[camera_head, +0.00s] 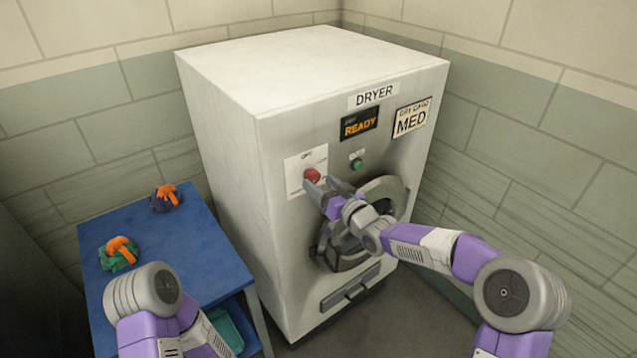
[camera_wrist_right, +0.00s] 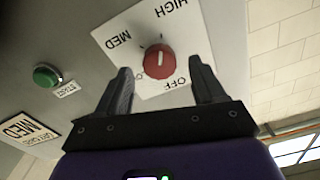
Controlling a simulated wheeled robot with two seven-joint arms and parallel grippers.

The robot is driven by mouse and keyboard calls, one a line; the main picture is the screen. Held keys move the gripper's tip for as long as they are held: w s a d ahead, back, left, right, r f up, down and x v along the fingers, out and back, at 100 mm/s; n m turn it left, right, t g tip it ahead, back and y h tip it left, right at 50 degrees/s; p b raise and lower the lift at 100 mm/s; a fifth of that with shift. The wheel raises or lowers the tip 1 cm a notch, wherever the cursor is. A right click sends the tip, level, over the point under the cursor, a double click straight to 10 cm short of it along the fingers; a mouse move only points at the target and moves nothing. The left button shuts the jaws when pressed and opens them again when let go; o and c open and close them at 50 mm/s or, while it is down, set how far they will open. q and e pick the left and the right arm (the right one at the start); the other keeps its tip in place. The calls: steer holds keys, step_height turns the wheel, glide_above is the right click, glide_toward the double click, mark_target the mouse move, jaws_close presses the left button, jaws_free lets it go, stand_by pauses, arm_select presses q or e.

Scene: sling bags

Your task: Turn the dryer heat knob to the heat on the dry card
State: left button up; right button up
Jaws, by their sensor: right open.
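The dryer (camera_head: 230,130) has a red heat knob (camera_head: 311,175) on a white dial plate (camera_head: 293,170). The dry card (camera_head: 410,118) at the upper right of its front reads MED. In the right wrist view the red knob (camera_wrist_right: 159,61) shows a short white mark, and HIGH, MED and OFF are printed around it; the picture is upside down. My right gripper (camera_head: 322,187) is open in front of the knob; in its wrist view the fingers (camera_wrist_right: 160,78) stand either side below the knob, seemingly not touching it. My left gripper is out of view.
A green start button (camera_head: 357,164) sits right of the knob, below a READY display (camera_head: 359,123). The round door (camera_head: 345,245) is lower, behind my right arm. A blue table (camera_head: 150,240) with two colourful bundles (camera_head: 118,252) (camera_head: 165,197) stands left.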

steer(key=shift+x, duration=0.9)
steer(key=shift+c, duration=0.2)
steer(key=c, duration=1)
